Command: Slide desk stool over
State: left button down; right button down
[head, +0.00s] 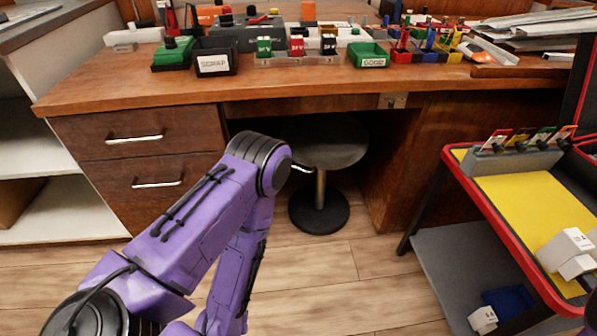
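The desk stool (319,211) has a dark round seat, a silver post and a round black base. It stands upright in the knee space under the wooden desk (270,96). My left arm's purple elbow is in front of the left part of the stool and hides some of its seat edge. A short silver bar shows beside the elbow, below the seat. The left forearm runs down out of the bottom of the picture, so my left gripper is not in view. My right gripper is not in view.
Drawers (135,150) with silver handles flank the knee space on the left. A red-edged cart (490,215) with a yellow top stands at the right, holding white boxes. Bins and breakers crowd the desktop. The wood floor (340,280) before the stool is clear.

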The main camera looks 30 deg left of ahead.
aim_at(323, 143)
jog(key=u, duration=0.2)
jog(key=i, duration=0.55)
jog(key=u, duration=1.5)
